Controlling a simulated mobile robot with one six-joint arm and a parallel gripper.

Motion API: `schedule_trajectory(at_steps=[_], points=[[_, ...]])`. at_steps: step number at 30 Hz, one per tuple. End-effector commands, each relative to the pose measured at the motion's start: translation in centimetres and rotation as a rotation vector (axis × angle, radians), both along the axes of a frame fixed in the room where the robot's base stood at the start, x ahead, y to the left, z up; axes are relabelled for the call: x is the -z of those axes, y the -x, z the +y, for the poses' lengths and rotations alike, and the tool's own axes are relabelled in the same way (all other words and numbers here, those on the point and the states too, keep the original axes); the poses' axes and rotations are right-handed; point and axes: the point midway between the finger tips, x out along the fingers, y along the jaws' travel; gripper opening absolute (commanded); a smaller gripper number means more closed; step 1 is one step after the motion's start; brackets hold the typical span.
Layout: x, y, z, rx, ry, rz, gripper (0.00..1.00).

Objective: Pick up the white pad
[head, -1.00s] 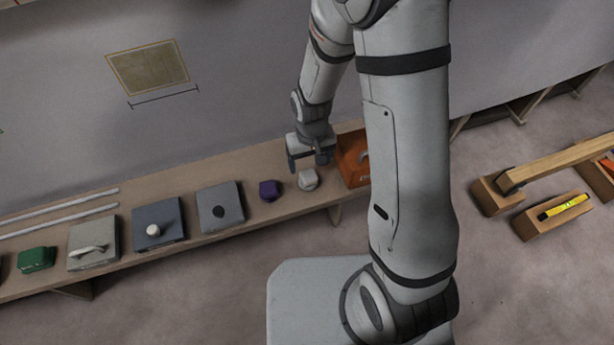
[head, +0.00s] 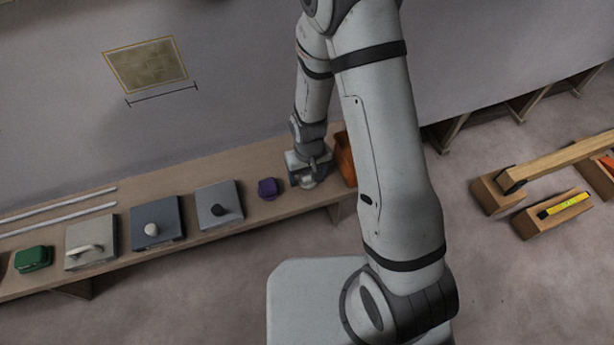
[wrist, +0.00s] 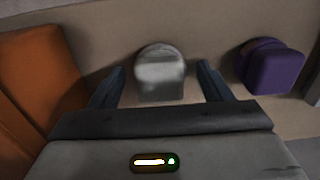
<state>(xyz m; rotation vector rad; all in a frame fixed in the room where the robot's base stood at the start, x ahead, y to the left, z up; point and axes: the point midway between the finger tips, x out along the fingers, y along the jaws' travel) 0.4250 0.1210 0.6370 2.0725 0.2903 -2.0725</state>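The white pad (wrist: 160,75) sits on the shelf between my two fingers in the wrist view, with a gap on each side. In the head view only part of the white pad (head: 308,184) shows below my gripper (head: 307,175). My gripper also shows in the wrist view (wrist: 161,85), with its dark fingers spread apart and nothing gripped. It is low over the pad. How far the fingertips reach down beside the pad is hard to tell.
A purple pad (head: 267,188) lies close to the left, also in the wrist view (wrist: 270,67). An orange box (head: 345,158) stands close to the right. Panels with knobs and a handle (head: 218,204) and a green block (head: 34,258) sit further left on the shelf (head: 290,207).

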Motion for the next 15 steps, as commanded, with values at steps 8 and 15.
schedule_trajectory(at_steps=[8,15], points=[[-0.02,0.01,0.03,-0.001,0.0,0.0,0.49],[-0.03,0.01,0.05,-0.001,0.0,0.0,0.29]])
